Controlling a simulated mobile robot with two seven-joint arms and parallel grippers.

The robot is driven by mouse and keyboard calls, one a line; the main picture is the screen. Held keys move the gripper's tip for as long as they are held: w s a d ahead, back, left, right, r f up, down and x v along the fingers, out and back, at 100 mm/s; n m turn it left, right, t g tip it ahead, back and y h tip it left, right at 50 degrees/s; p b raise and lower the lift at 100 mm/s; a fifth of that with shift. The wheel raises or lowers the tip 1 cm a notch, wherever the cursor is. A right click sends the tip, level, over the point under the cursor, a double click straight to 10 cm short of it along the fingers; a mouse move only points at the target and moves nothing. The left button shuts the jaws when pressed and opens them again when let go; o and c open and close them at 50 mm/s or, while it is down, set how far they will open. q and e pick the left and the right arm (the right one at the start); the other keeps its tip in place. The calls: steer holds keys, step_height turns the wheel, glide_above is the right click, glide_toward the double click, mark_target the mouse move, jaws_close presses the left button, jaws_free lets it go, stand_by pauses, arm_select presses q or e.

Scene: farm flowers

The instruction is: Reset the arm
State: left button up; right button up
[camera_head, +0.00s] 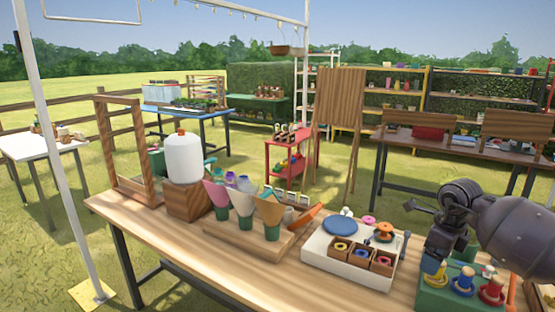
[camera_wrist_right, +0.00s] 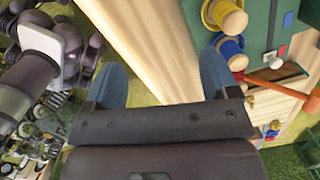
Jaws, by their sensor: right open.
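My right gripper (camera_head: 441,246) comes in from the right in the head view, above the front right of the wooden table (camera_head: 165,228). In the right wrist view its two blue fingertips (camera_wrist_right: 162,78) are spread apart with nothing between them. Just below it in the head view is a green rack (camera_head: 432,299) with a yellow spool (camera_head: 433,273), a blue spool (camera_head: 463,282) and a red spool (camera_head: 492,292). The blue spool (camera_wrist_right: 232,52) and yellow spool (camera_wrist_right: 228,17) also show beside the fingers in the wrist view. My left gripper is not in view.
A white tray (camera_head: 338,267) with small wooden boxes stands left of the rack. Colored paper cones (camera_head: 242,203) stand in a wooden holder further left. A white tank (camera_head: 184,158) sits on a wooden block (camera_head: 188,200). Bare tabletop runs along the front edge.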

steer(key=w+a+r+m+t+y, duration=0.1)
steer(key=a+r+m+t+y, duration=0.4)
steer(key=a+y, duration=0.4)
steer(key=w+a+r+m+t+y, duration=0.2)
steer(key=a+r+m+t+y, duration=0.35)
steer(key=a, duration=0.55)
steer(key=s+d+f+m+t+h, duration=0.2)
steer(key=s+d+f+m+h, duration=0.15)
steer(key=f+m, duration=0.45)
steer(key=s+d+f+m+t+h, duration=0.1)
steer(key=s+d+f+m+h, duration=0.25)
steer(key=m, duration=0.55)
steer(key=s+d+f+m+t+h, duration=0.1)
steer(key=s+f+m+t+h, duration=0.15)
steer(key=f+m+h, duration=0.45)
steer(key=s+d+f+m+g, duration=0.1)
steer(key=s+f+m, duration=0.3)
steer(key=s+f, duration=0.5)
steer(key=s+d+f+m+g+h, duration=0.1)
steer(key=s+f+m+g, duration=0.3)
steer(key=s+f, duration=0.5)
steer(key=s+m, duration=0.1)
steer(key=s, duration=0.5)
steer(key=shift+d+f, duration=0.15)
steer(key=shift+d, duration=0.05)
